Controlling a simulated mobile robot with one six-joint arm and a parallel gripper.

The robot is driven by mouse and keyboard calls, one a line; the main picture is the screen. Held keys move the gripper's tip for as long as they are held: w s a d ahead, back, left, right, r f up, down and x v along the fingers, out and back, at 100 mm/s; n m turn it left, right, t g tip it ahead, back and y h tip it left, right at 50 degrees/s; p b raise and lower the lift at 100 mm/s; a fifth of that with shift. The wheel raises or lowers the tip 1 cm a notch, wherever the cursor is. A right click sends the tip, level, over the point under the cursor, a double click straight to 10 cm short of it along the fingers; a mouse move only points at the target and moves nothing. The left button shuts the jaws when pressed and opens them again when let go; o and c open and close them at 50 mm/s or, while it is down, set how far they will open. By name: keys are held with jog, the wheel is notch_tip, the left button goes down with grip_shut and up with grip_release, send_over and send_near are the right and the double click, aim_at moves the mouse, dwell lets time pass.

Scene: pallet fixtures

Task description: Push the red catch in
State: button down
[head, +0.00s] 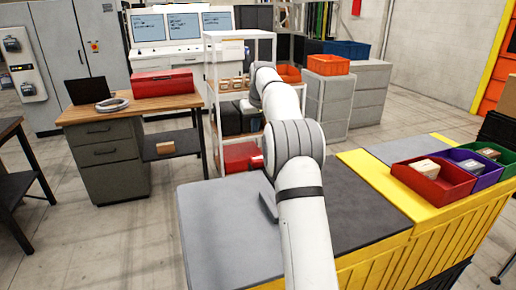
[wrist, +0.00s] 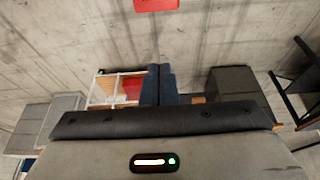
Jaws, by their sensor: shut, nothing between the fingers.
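I cannot make out a red catch for sure in either view. In the wrist view my gripper (wrist: 159,86) shows as two dark fingers pressed together, with nothing between them. A small red object (wrist: 155,5) is cut off by the top edge of the wrist view, well apart from the fingers; I cannot tell what it is. In the head view my white arm reaches up toward the white shelf rack (head: 240,35), and its gripper end is hidden behind the arm.
A red toolbox (head: 163,83) and a laptop (head: 88,91) stand on the wooden-topped workbench (head: 130,106). A red bin (head: 433,180), a purple bin and a green bin stand on the yellow pallet fixture (head: 375,178) at the right.

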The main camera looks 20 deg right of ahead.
aim_at(259, 161)
jog(key=p+x, duration=0.2)
jog(key=x, duration=0.8)
jog(key=shift+s+r, duration=0.1)
jog(key=shift+s, duration=1.95)
